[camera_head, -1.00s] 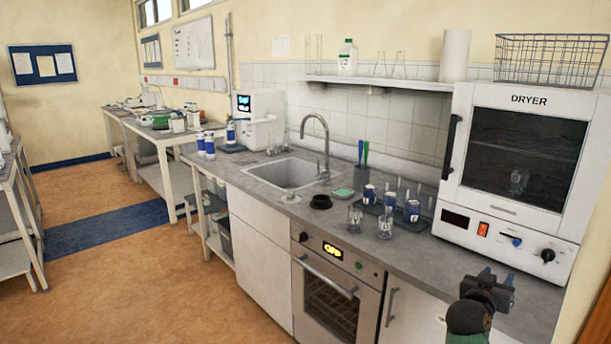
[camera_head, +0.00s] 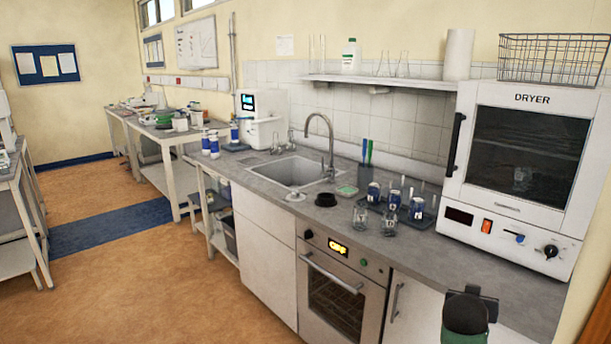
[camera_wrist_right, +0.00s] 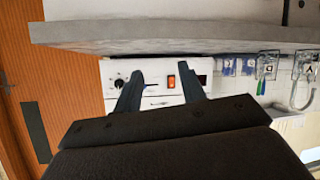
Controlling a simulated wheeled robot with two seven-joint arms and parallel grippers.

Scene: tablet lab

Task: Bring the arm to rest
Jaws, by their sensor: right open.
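My right gripper (camera_head: 472,294) is at the lower right of the head view, in front of the counter's front edge and below the dryer. Its wrist has a dark green part. In the right wrist view the two dark fingers (camera_wrist_right: 162,80) stand apart with nothing between them. That view is upside down, with the dryer's control panel (camera_wrist_right: 158,78) behind the fingers and the counter edge (camera_wrist_right: 170,32) across the top. My left gripper is not in view.
The grey counter (camera_head: 440,262) holds a sink (camera_head: 292,172), two beakers (camera_head: 360,217) at the front, and a dark rack (camera_head: 420,217) with blue-labelled vessels. The white dryer (camera_head: 464,207) stands at right, door shut. An oven (camera_head: 320,270) is below. The floor (camera_head: 150,270) at left is clear.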

